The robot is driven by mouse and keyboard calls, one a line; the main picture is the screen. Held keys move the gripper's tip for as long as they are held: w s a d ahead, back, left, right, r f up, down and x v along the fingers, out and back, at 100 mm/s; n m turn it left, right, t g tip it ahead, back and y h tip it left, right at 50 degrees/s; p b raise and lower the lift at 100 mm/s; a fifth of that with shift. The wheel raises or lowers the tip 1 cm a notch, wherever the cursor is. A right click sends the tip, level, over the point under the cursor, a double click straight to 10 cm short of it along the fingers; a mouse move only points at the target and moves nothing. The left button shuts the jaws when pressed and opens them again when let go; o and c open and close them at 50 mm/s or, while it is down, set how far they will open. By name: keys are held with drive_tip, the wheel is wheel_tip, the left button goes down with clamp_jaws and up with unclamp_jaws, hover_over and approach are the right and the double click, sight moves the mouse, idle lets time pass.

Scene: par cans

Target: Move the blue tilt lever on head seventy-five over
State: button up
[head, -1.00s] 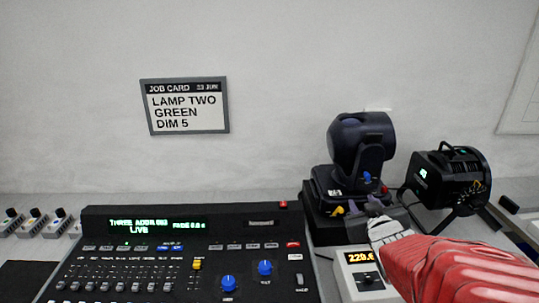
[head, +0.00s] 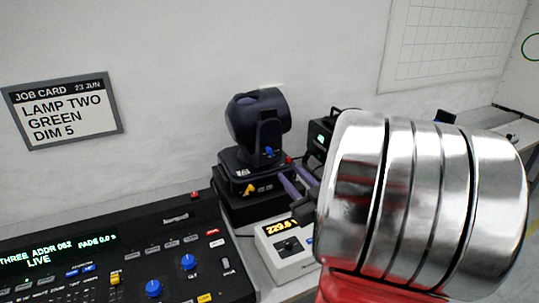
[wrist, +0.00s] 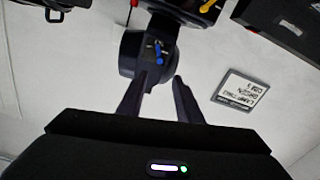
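The moving-head lamp (head: 258,122) is dark and stands on a black box left of my arm in the head view. Its label is too small to read. The blue tilt lever (head: 269,152) sits low on its yoke, and a yellow lever (head: 249,189) is on its base. In the wrist view, which is upside down, the blue lever (wrist: 158,50) shows just beyond my fingertips, between their lines. My gripper (wrist: 161,77) is open and empty, with a gap to the lever. In the head view my gripper (head: 292,180) is partly hidden behind my arm.
A white box with an amber readout (head: 283,246) stands in front of the lamp. A black console (head: 120,262) fills the lower left. A black fan-like unit (head: 318,136) stands behind my arm. A job card (head: 62,110) hangs on the wall.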

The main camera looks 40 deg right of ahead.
sight(270, 152)
drive_tip(key=shift+w, duration=0.1)
drive_tip(key=x, duration=1.3)
drive_tip(key=shift+w+d, duration=0.1)
drive_tip(key=shift+w, duration=0.25)
drive_tip(key=shift+c, duration=0.6)
clamp_jaws()
drive_tip(key=shift+f, duration=0.1)
